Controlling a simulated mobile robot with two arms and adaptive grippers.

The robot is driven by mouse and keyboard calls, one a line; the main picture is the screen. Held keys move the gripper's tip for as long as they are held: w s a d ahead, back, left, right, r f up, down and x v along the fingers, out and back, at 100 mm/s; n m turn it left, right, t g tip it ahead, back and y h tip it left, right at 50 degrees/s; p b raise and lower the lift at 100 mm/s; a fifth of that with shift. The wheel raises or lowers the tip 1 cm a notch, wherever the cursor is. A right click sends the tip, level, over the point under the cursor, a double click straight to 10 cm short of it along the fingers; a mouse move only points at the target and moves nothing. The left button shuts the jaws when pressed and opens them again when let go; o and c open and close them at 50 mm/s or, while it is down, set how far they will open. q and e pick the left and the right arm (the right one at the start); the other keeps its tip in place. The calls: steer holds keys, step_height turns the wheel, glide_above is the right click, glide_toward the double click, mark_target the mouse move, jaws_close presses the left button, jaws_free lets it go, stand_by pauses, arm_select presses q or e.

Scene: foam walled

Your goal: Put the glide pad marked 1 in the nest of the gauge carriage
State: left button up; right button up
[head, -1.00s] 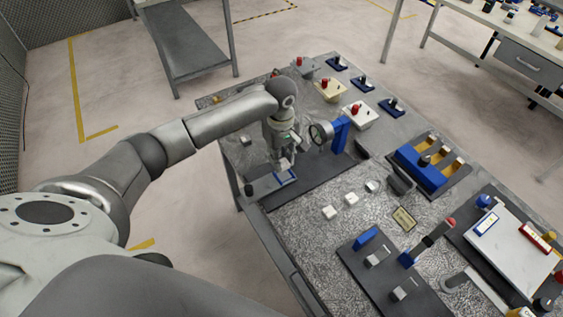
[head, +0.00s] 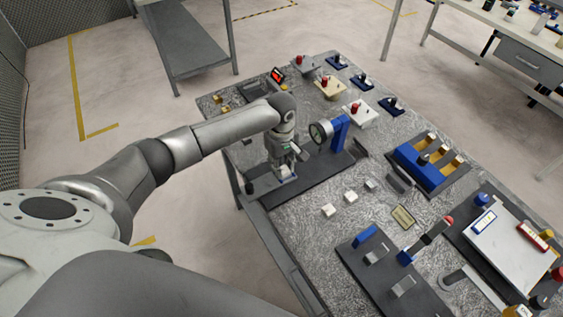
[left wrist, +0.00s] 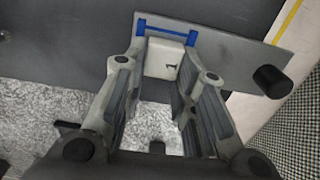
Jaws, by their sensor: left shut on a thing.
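In the head view my left gripper (head: 285,172) is low at the gauge carriage. The blue-edged nest (left wrist: 165,33) lies right at the pad's far edge, on the grey carriage (left wrist: 230,57). I cannot tell whether the pad rests in the nest or hangs just above it. The gripper hides most of the nest in the head view. My right gripper is not in view.
A blue stand with a round dial gauge (head: 321,132) stands close to the right of the gripper. Several small white pads, one of them here (head: 351,196), lie on the table. A black knob (left wrist: 271,81) stands on the carriage. A blue block fixture (head: 420,168) is further right.

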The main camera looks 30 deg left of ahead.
arm_select(q)
steer(key=o, duration=0.9)
steer(key=shift+r, duration=0.3)
step_height(320, 180, up, 13)
steer(key=b, duration=0.2)
steer(key=shift+f, duration=0.2)
